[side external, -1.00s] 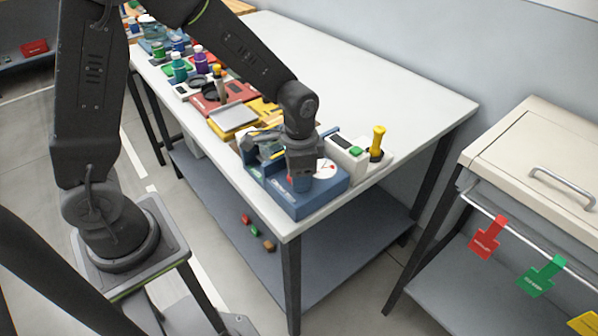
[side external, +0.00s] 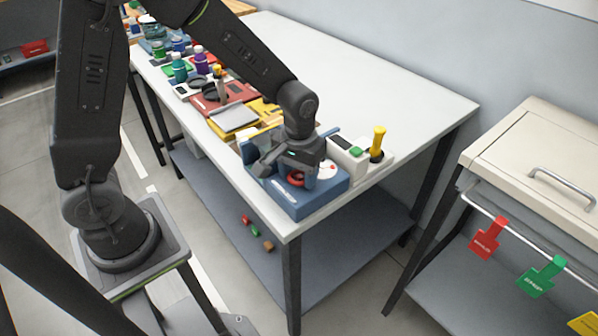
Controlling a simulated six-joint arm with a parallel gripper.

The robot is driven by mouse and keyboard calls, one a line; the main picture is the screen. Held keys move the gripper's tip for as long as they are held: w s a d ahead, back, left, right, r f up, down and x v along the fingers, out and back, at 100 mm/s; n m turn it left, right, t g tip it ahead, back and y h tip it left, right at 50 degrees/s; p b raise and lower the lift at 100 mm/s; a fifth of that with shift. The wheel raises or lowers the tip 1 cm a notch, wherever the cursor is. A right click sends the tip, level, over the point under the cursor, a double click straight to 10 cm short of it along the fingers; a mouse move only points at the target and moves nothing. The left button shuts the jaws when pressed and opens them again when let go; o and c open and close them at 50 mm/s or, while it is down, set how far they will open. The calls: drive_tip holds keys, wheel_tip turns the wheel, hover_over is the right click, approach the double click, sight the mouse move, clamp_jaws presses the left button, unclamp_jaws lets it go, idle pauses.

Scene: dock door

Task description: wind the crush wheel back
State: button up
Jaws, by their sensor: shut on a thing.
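The crush wheel (side external: 297,180) is a small red wheel on the front of the blue machine (side external: 313,203) at the near corner of the white table. My gripper (side external: 290,172) is down at the wheel and shut on it. The gripper body hides much of the wheel and the middle of the machine. A round white dial (side external: 328,170) shows on the machine's right side.
A white device with a green button (side external: 356,151) and a yellow-handled tool (side external: 377,142) stand just right of the machine. A yellow tray (side external: 233,118) and several bottles line the table's left edge. The table's back (side external: 330,75) is clear.

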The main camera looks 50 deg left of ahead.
sight(299, 175)
drive_tip(key=shift+n, duration=0.6)
drive_tip(key=o, duration=0.9)
wheel_tip(299, 175, up, 14)
drive_tip(key=shift+f, duration=0.1)
idle(0.4)
